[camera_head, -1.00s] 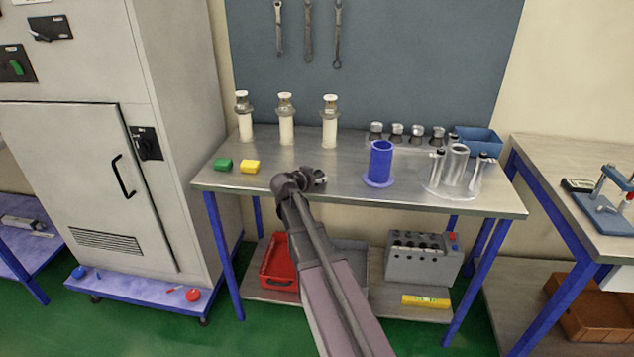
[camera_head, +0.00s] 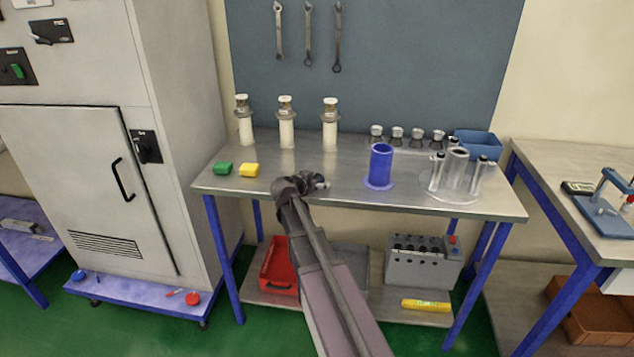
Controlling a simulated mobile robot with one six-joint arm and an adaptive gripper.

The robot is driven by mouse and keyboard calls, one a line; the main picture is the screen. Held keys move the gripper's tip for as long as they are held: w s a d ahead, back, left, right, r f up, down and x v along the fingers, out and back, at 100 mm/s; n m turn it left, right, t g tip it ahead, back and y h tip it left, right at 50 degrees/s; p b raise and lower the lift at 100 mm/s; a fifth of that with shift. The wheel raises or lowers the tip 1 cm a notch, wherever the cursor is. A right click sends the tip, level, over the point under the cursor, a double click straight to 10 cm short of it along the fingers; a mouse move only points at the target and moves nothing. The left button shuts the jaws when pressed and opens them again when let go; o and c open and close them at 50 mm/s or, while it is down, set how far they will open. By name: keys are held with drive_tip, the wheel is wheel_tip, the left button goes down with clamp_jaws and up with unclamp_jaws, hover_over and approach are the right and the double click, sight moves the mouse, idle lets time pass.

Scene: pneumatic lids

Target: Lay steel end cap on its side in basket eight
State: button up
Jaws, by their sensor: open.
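Several small steel caps stand in a row at the back right of the steel workbench; the leftmost steel end cap (camera_head: 376,135) is nearest the middle. I cannot tell which one the task means. My gripper (camera_head: 322,182) is over the front middle of the bench, partly hidden by my own arm, open, with nothing visible in it. It is apart from the caps. No number eight is readable. Possible baskets are a blue bin (camera_head: 480,143) at the back right and a red basket (camera_head: 279,284) on the lower shelf, partly behind my arm.
A blue flanged cylinder (camera_head: 380,165) stands right of my gripper, with a clear-grey cylinder assembly (camera_head: 456,172) farther right. Three white-topped posts (camera_head: 285,122) stand behind.

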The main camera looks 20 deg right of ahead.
drive_tip(key=shift+r, duration=0.15)
drive_tip(key=shift+s+a+r+p, duration=0.15)
drive_tip(key=shift+s+a+p, duration=0.05)
drive_tip(key=shift+a+p, duration=0.1)
drive_tip(key=p+v, duration=0.4)
drive_tip(key=v, duration=0.7)
drive_tip(key=s+a+f+n+g+y, duration=0.3)
drive_tip(key=s+a+f+n+y, duration=0.2)
drive_tip(key=s, duration=0.4)
drive_tip(key=s+a+f+n+g+y, duration=0.4)
drive_tip(key=s+a+f+n+y, duration=0.2)
drive_tip(key=s+a, duration=0.2)
drive_tip(key=shift+s+a+f, duration=0.15)
drive_tip(key=shift+s+f, duration=0.05)
drive_tip(key=shift+s, duration=0.85)
